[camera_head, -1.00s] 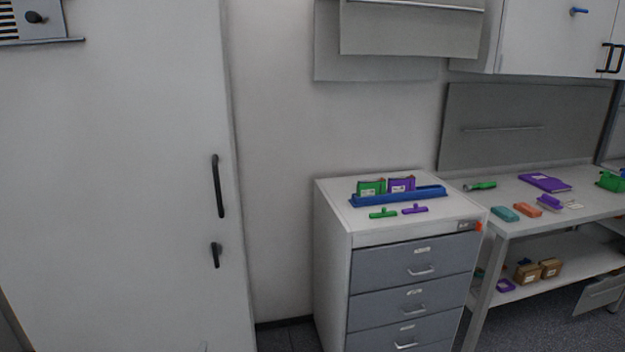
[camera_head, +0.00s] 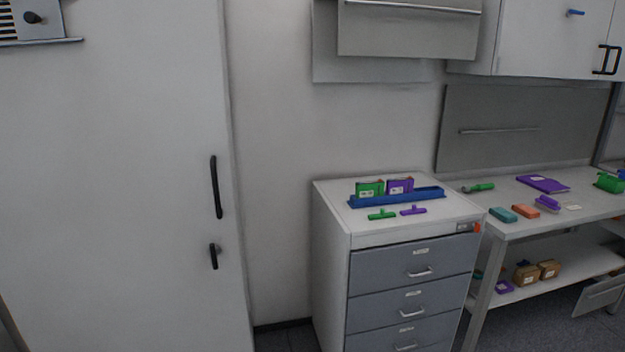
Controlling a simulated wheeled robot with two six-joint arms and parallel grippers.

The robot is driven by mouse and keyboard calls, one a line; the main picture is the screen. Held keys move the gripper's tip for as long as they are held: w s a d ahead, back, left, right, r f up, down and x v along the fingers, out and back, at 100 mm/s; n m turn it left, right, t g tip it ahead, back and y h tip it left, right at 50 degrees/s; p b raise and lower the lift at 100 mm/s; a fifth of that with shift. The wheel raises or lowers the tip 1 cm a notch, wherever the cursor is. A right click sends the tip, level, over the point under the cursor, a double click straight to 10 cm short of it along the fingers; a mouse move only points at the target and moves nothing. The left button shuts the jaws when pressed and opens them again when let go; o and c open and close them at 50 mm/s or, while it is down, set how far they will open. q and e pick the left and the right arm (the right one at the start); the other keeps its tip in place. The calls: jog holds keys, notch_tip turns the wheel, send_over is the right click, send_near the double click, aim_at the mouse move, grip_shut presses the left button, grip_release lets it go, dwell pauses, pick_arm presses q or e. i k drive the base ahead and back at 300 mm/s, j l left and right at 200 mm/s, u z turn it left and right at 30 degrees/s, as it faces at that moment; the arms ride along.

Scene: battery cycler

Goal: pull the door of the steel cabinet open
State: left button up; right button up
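A tall pale grey cabinet door (camera_head: 120,190) fills the left of the head view and looks shut. A long black upright handle (camera_head: 216,187) sits near its right edge. A smaller black handle or latch (camera_head: 213,256) is just below it. Neither of my grippers shows in the view, so nothing is seen touching the door or its handles.
A drawer unit (camera_head: 333,215) with grey drawers stands right of the cabinet, with a blue tray (camera_head: 420,195) on top. Farther right is a workbench (camera_head: 590,205) with small items. A white wall cabinet (camera_head: 540,40) hangs above. Bare wall lies between cabinet and drawers.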

aim_at(116, 182)
jog(key=u, duration=1.25)
